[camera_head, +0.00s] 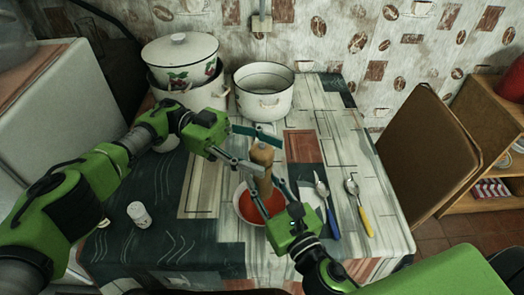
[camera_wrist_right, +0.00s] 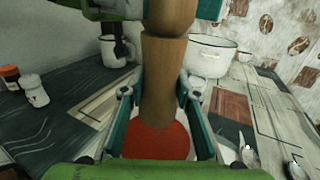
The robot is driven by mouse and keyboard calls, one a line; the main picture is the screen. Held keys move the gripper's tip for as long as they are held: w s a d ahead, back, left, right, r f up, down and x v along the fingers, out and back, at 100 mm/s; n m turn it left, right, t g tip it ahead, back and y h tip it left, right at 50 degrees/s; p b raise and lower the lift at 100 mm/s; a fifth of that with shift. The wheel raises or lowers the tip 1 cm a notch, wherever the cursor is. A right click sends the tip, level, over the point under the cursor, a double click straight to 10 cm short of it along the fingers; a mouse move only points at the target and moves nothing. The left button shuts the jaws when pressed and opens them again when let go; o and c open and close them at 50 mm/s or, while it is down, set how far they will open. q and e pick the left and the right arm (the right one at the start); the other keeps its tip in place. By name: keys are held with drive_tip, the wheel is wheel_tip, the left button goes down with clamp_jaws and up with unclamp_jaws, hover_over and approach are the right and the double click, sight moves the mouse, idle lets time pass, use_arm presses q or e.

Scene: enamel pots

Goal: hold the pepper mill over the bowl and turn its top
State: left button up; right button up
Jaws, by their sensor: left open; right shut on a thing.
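The wooden pepper mill (camera_head: 262,157) stands upright above the bowl (camera_head: 241,217), which holds something red. In the right wrist view the mill's body (camera_wrist_right: 163,80) runs down between my right fingers, with the red content (camera_wrist_right: 155,141) below it. My right gripper (camera_head: 267,187) is shut on the mill's lower body. My left gripper (camera_head: 257,147) is open at the mill's top, one finger on each side. Whether its fingers touch the top cannot be told. The mill's lower end is partly hidden by my right gripper.
A lidded cherry-pattern pot (camera_head: 181,62) on another pot and a white pot (camera_head: 264,91) stand at the back. A white shaker (camera_head: 139,214) is at left. Utensils with blue (camera_head: 333,222) and yellow (camera_head: 365,221) handles lie right of the bowl. A brown chair (camera_head: 425,150) stands beyond the table's right edge.

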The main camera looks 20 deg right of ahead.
sight(255, 146)
use_arm(q)
wheel_tip(255, 146, up, 10)
drive_tip(key=shift+f, duration=0.1)
idle(0.4)
drive_tip(key=shift+w, duration=0.1)
drive_tip(key=shift+w+a+f+n+t+h, duration=0.1)
drive_tip(key=shift+w+a+n+t+h, duration=0.1)
drive_tip(key=shift+a+t+h, duration=0.2)
drive_tip(key=shift+w+a+f+n+t+h, duration=0.1)
drive_tip(key=shift+w+a+t+h, duration=0.15)
drive_tip(key=shift+h, duration=0.25)
drive_tip(key=s+a+f+n+t+h, duration=0.3)
drive_tip(key=a+f+n+t, duration=0.75)
drive_tip(key=t, duration=0.35)
drive_tip(key=d, duration=0.4)
drive_tip(key=w+d, duration=0.1)
drive_tip(key=d, duration=0.3)
drive_tip(key=w+d, duration=0.1)
drive_tip(key=d, duration=0.2)
drive_tip(key=shift+d+r, duration=0.35)
drive_tip(key=shift+d, duration=0.05)
